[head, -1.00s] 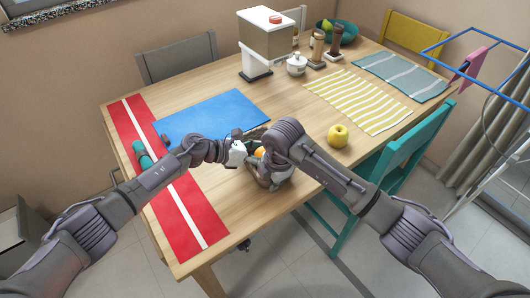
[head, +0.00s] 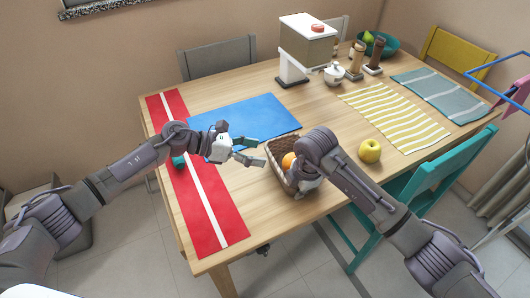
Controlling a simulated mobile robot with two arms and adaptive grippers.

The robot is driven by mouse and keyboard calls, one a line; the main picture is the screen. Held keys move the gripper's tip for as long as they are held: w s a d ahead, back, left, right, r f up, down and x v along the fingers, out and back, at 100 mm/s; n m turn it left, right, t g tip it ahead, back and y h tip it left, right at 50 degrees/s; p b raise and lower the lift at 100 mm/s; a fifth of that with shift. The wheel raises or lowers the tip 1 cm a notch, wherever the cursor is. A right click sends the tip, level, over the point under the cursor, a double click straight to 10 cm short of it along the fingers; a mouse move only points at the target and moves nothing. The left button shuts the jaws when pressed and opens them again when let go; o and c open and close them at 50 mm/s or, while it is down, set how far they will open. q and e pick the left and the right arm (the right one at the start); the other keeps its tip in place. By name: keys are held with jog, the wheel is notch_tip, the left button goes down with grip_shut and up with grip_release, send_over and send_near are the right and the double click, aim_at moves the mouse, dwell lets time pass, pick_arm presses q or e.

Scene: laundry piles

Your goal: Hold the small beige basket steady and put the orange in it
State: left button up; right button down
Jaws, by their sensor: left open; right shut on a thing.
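The small beige basket (head: 272,150) stands on the wooden table near its front edge, partly hidden by my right arm. The orange (head: 288,160) shows inside the basket's rim, against my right gripper's wrist. My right gripper (head: 303,184) is at the basket's near right side, shut on the basket; its fingertips are mostly hidden. My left gripper (head: 256,151) is open and empty, just left of the basket, with its fingers spread and pointing toward it.
A yellow apple (head: 369,151) sits right of my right arm. A red runner (head: 212,205) and a blue mat (head: 245,118) lie on the left. A dispenser (head: 308,40), white pot (head: 334,73) and teal bowl (head: 377,44) stand at the back. A teal chair (head: 440,165) is at the right.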

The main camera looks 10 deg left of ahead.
dwell(0.3)
jog(key=c, duration=1.2)
grip_release()
jog(key=shift+r, duration=0.1)
